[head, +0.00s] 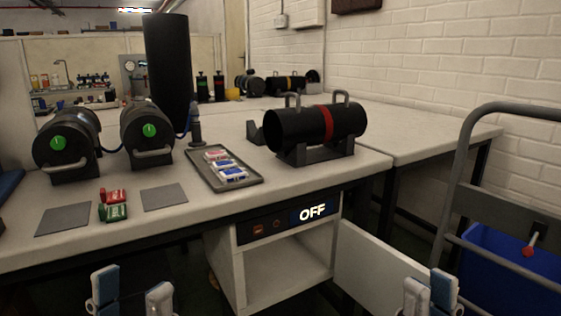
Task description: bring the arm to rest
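My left gripper (133,293) shows at the bottom left of the head view, in front of the table's front edge. Its two fingertips are apart with nothing between them. My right gripper (430,294) shows at the bottom right, in front of the open cabinet door. A black cylinder (290,130) with a red band (328,122) and two grey handles lies on a dark cradle (316,153) on the table (281,190).
A tray (246,181) holds red and blue-white items. Two black canisters with green knobs (67,143) (149,130) stand left, near red (113,195) and green (113,212) blocks. The cabinet door (380,262) hangs open below an OFF display (314,212). A cart (500,200) holds a blue bin (515,277).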

